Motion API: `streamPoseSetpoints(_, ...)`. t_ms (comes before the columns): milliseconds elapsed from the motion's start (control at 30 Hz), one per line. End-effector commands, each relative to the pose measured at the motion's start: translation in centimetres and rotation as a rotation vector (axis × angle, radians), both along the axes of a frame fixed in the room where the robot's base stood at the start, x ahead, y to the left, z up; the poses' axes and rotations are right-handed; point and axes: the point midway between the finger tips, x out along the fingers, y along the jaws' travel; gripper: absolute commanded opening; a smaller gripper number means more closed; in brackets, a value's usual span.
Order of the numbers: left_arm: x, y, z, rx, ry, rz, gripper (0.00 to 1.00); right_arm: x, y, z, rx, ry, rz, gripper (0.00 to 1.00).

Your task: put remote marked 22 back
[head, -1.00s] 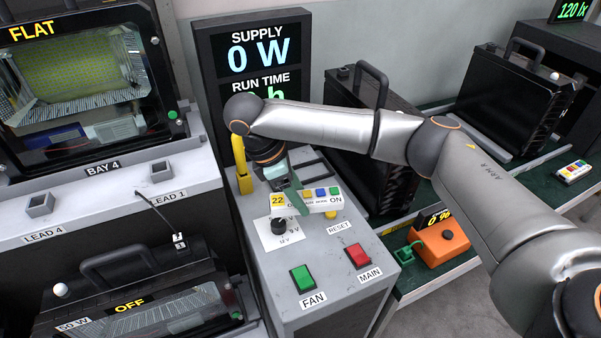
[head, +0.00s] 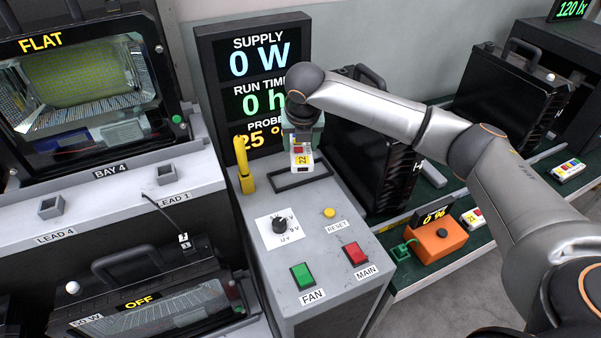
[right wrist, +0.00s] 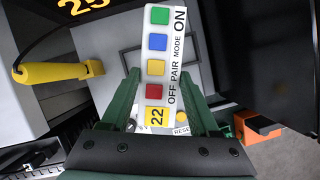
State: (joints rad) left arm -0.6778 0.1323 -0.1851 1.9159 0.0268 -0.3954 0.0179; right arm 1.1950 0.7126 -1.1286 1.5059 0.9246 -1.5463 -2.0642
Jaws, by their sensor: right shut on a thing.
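The remote marked 22 (head: 302,161) is white with a yellow number label, and it is held above the back of the grey console (head: 330,262). My right gripper (head: 303,143) is shut on it. In the right wrist view the remote (right wrist: 156,60) stands lengthwise between the green fingers, with red, yellow, blue and green buttons and OFF, PAIR, MODE and ON lettering. A black rectangular frame (head: 313,180) on the console top lies just below the remote in the head view. The gap between them is hard to judge. My left gripper is not in view.
A yellow upright handle (head: 243,168) stands left of the black frame. The supply display (head: 258,85) rises behind. A dial (head: 280,226) and green (head: 302,275) and red (head: 355,253) buttons are in front. Remote 21 (head: 474,218) lies beside an orange box (head: 436,238) on the right.

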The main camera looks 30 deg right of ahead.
Motion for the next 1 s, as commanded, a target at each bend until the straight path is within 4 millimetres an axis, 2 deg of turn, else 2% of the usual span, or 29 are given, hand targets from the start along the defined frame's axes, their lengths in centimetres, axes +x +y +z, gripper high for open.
streamPoseSetpoints(200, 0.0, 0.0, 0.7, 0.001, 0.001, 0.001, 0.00, 1.4, -1.3, 1.0, 0.001, 0.001, 0.219, 0.00)
streamPoseSetpoints(433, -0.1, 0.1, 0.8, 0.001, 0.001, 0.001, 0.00, 2.0, -1.8, 1.2, -0.001, 0.001, 0.329, 0.00)
streamPoseSetpoints(733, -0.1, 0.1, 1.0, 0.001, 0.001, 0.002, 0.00, 2.0, -1.8, -3.7, -0.002, 0.005, 0.340, 0.00)
streamPoseSetpoints(1000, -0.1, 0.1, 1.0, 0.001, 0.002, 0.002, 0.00, 2.0, -1.8, -6.1, -0.002, 0.005, 0.340, 0.00)
